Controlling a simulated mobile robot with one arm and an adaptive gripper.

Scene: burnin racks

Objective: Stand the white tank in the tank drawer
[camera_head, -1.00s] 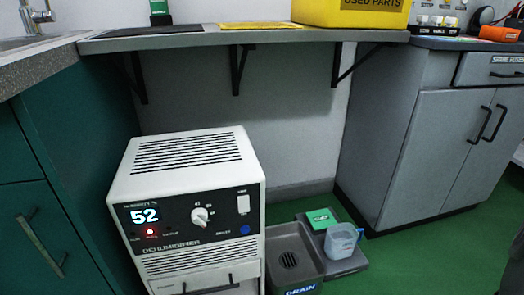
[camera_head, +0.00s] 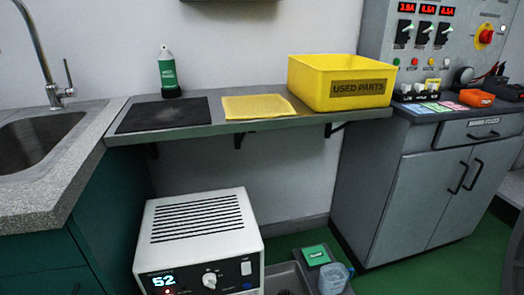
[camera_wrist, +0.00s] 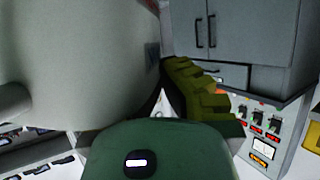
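The white dehumidifier (camera_head: 200,225) stands on the floor under the shelf in the head view, its display reading 52. Its lower front, where a tank drawer might be, is cut off by the frame's bottom edge. A translucent bluish jug (camera_head: 334,279) with a handle stands at the dehumidifier's right. My gripper does not show in the head view.
A drain basin (camera_head: 288,280) and a green card (camera_head: 315,255) lie by the dehumidifier. The shelf (camera_head: 215,124) bears a black mat (camera_head: 163,114), green bottle (camera_head: 169,75), yellow cloth (camera_head: 258,106) and yellow bin (camera_head: 340,82). A sink is left, a grey cabinet (camera_head: 405,205) right.

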